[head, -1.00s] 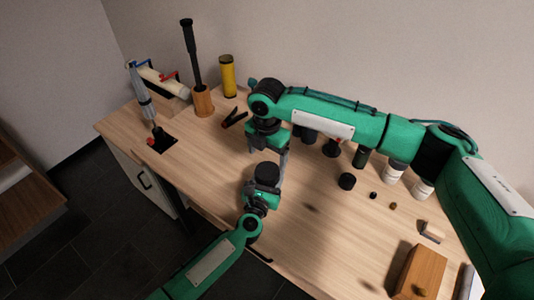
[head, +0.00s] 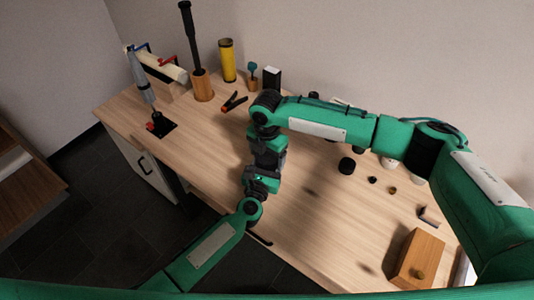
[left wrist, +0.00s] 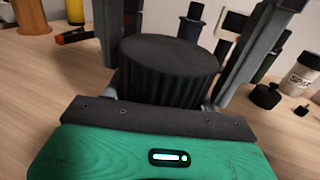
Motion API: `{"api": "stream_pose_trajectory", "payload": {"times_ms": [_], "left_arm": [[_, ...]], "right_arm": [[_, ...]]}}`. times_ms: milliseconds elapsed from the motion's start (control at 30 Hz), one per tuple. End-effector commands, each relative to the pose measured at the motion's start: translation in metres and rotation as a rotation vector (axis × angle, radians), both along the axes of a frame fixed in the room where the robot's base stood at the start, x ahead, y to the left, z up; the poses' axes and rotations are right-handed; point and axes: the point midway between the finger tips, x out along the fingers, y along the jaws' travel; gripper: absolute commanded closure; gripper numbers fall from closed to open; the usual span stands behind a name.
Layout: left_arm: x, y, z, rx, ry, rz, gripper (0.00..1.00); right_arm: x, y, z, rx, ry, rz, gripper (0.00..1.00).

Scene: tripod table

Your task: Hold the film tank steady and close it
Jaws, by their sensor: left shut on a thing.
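The film tank (left wrist: 170,70) is a dark ribbed cylinder with a flat black top, upright between my left gripper's fingers in the left wrist view. My left gripper (left wrist: 178,80) is shut on it, one grey finger on each side. In the head view my left gripper (head: 262,182) comes in low from the left. My right gripper (head: 268,160) points down over the same spot and hides the tank there. Its fingertips are hidden, so I cannot tell its opening or whether it touches the tank.
A black round cap (head: 347,166) and small dark pieces lie to the right. A wooden box (head: 418,260) stands at the front right. A yellow cylinder (head: 227,60), a wooden holder (head: 202,86) and red-black pliers (head: 234,101) are at the back left. The front left tabletop is clear.

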Motion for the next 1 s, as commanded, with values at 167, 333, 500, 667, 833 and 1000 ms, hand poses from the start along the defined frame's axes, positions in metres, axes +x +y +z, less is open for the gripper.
{"api": "stream_pose_trajectory", "payload": {"times_ms": [167,333,500,667,833,1000], "left_arm": [[-0.0001,-0.0004,0.0001,0.0,0.0,-0.001,1.0],[-0.0003,-0.0007,0.0001,0.0,0.0,-0.001,1.0],[-0.0006,-0.0011,0.0001,0.0,0.0,-0.002,1.0],[-0.0008,-0.0014,0.0002,0.0,0.0,-0.003,1.0],[-0.001,-0.0018,0.0002,0.0,0.0,-0.004,1.0],[-0.001,-0.0018,0.0002,0.0,0.0,-0.004,1.0]], "right_arm": [[0.0001,0.0,0.0002,0.0,0.0,0.0,0.55],[0.0002,0.0004,0.0002,0.002,0.0,-0.035,0.61],[0.0,0.0009,0.0001,0.003,0.001,-0.208,0.61],[0.0005,0.0005,0.0006,0.002,0.0,-0.294,0.61],[0.0008,0.0004,0.0008,0.002,-0.002,-0.296,0.61],[0.0009,0.0005,0.0009,0.002,-0.002,-0.295,0.16]]}}
